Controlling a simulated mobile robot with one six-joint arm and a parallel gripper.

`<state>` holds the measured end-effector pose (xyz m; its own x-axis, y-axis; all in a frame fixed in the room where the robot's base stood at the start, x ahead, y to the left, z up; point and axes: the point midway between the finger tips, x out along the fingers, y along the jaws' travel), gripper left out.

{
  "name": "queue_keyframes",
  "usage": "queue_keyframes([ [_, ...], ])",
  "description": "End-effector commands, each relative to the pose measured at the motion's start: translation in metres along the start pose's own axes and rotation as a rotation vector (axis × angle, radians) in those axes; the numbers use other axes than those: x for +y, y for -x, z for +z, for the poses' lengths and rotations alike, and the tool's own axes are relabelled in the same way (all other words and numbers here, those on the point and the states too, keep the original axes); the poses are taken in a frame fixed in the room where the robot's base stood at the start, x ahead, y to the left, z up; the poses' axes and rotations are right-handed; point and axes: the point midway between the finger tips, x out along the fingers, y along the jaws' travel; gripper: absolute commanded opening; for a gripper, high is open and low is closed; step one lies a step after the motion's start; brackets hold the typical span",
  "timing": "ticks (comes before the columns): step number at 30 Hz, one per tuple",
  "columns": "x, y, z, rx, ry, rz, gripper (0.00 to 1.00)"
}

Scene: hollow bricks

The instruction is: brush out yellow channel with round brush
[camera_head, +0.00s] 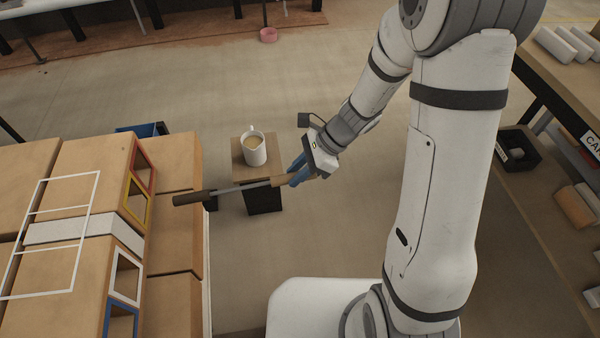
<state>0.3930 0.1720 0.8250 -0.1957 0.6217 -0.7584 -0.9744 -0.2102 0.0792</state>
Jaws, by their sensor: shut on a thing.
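My gripper (300,171), with blue fingers, is shut on the brown handle of a round brush (242,188). The brush reaches left on a grey rod. Its dark cylindrical head is in front of the brick stack, close to the right of the yellow channel (135,202). The head looks outside the opening; the exact gap cannot be told. The yellow-edged channel is in the end face of a tan brick (85,165), just below a red-edged channel (144,167). Inside the yellow channel is only partly visible.
White-edged (126,278) and blue-edged (122,322) channels are nearer in the stack. A white wire frame (85,215) shows over the bricks. A mug (254,149) stands on a small wooden stand (240,158) behind the brush. A bench (560,85) is at right.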

Motion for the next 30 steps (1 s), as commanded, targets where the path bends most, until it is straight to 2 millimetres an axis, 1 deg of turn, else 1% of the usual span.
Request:
queue_keyframes([
  [9, 0.000, -0.022, 0.025, -0.001, 0.002, 0.000, 0.01],
  [15, 0.000, -0.032, 0.036, 0.000, 0.001, -0.001, 0.01],
  [21, 0.000, -0.036, 0.042, 0.000, 0.001, -0.001, 0.01],
  [30, 0.000, -0.037, 0.043, 0.000, 0.000, -0.001, 0.01],
])
